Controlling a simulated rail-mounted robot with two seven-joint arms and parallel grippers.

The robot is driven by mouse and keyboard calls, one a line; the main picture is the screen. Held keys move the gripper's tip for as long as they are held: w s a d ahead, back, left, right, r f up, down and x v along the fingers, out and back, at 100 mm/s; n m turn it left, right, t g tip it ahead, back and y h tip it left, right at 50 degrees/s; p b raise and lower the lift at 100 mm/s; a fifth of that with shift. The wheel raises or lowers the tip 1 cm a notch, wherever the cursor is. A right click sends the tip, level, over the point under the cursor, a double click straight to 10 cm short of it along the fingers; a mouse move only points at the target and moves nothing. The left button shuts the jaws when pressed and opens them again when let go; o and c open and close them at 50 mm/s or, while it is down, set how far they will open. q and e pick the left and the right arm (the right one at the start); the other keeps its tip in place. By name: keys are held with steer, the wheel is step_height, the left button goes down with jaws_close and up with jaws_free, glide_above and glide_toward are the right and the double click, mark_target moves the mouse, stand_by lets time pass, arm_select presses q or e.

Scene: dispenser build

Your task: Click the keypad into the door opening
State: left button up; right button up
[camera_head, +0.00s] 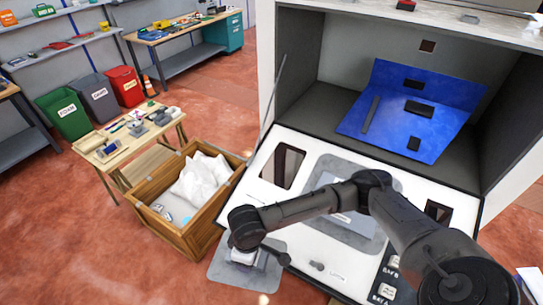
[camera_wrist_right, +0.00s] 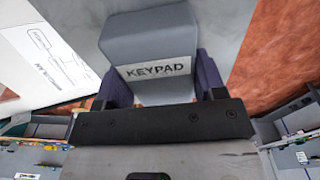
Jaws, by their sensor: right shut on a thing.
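The keypad (camera_wrist_right: 150,48) is a grey block with a white KEYPAD label, held between the dark fingers of my right gripper (camera_wrist_right: 162,84) in the right wrist view. In the head view my right arm reaches left across the door, and the gripper (camera_head: 250,250) is over a grey mat at the door's lower left edge; the keypad is mostly hidden there. The white door (camera_head: 268,193) lies folded down from the cabinet. It has a dark opening (camera_head: 284,166) at its upper left and a smaller one (camera_head: 438,211) at its right. The gripper is apart from both. My left gripper is not in view.
A blue panel (camera_head: 385,125) with dark slots leans inside the open cabinet (camera_head: 500,130). A wooden crate (camera_head: 180,235) holding white bags stands left of the door. A small table (camera_head: 115,160) with parts and several bins are further left. Labelled black blocks (camera_head: 388,275) sit at the door's lower right.

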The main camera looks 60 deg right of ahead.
steer(key=w+d+n, duration=0.1)
steer(key=d, duration=0.1)
steer(key=w+d+n, duration=0.1)
steer(key=w, duration=0.1)
steer(key=w+d+r+n, duration=0.1)
steer(key=d, duration=0.1)
steer(key=shift+w+d+g, duration=0.2)
steer(key=shift+d+g, duration=0.1)
steer(key=w+d+r+n+h+p, duration=0.1)
steer(key=w+d+r+n, duration=0.2)
steer(key=d, duration=0.5)
steer(key=w+d+r+n+h+p, duration=0.1)
steer(key=w+d+r+n, duration=0.15)
steer(key=d+n, duration=0.45)
steer(key=w+d+r+n+h+p, duration=0.15)
steer(key=d+r, duration=0.25)
steer(key=d, duration=0.6)
steer(key=d+b+x, duration=0.1)
steer(key=b+x, duration=0.1)
steer(key=x, duration=0.8)
steer(key=shift+d, duration=0.2)
steer(key=shift+w, duration=0.1)
steer(key=shift+d, duration=0.15)
